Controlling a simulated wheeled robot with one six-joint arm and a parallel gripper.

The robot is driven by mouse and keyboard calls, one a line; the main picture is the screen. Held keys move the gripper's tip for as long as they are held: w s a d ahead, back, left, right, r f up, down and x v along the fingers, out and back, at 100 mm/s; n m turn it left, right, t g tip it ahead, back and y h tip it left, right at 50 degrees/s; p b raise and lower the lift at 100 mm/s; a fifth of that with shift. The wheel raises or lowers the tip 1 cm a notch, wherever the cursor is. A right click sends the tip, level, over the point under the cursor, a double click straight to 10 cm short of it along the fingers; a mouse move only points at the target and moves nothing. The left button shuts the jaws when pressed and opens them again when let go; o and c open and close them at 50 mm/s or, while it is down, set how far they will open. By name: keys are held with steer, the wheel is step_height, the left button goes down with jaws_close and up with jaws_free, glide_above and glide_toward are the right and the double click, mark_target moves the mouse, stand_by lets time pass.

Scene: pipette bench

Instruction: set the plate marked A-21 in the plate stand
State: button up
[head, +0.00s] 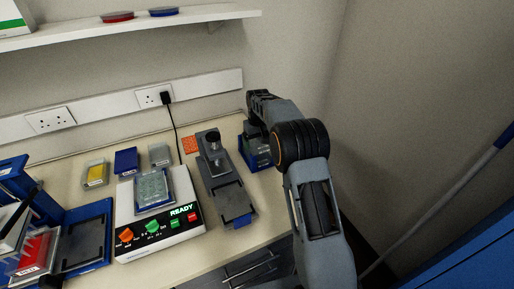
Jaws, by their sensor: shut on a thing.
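My gripper (251,130) is at the back right of the bench, pointing down, largely hidden behind my own arm. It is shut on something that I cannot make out. A blue holder (257,158) stands directly below it; contact between them cannot be told. A clear, many-welled plate (153,187) lies on the white device (160,232) at the middle of the bench. No label A-21 can be read anywhere. I cannot tell for certain which blue holder is the plate stand.
A grey device with an upright post (222,185) stands left of my gripper. Yellow (95,173), blue (126,161) and grey (160,154) boxes stand at the back. A blue rack (85,240) is at left. A black cable (174,125) hangs from the wall socket.

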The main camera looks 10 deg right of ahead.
mark_target(258, 145)
steer(key=f, duration=0.2)
steer(key=f+b, duration=0.1)
steer(key=shift+w+a+f, duration=0.2)
steer(key=shift+w+a, duration=0.05)
steer(key=shift+a, duration=0.05)
steer(key=shift+s+f, duration=0.1)
steer(key=shift+s, duration=0.1)
steer(key=shift+c, duration=0.4)
steer(key=shift+s, duration=0.15)
steer(key=o, duration=0.8)
steer(key=shift+d, duration=0.25)
steer(key=shift+o, duration=0.2)
steer(key=shift+w+a+r, duration=0.1)
steer(key=shift+w+r, duration=0.1)
steer(key=shift+r, duration=0.4)
step_height(258, 145, up, 10)
steer(key=shift+f, duration=0.1)
steer(key=s+r+m+t, duration=0.1)
steer(key=s+r, duration=0.3)
steer(key=s, duration=0.4)
steer(key=s+r+t, duration=0.1)
steer(key=s+r, duration=0.2)
steer(key=s, duration=0.4)
steer(key=s+f+t, duration=0.1)
steer(key=s+f, duration=0.2)
steer(key=s, duration=0.6)
steer(key=s+f+m+t, duration=0.1)
steer(key=s+f, duration=0.3)
steer(key=s, duration=0.4)
steer(key=shift+s, duration=0.4)
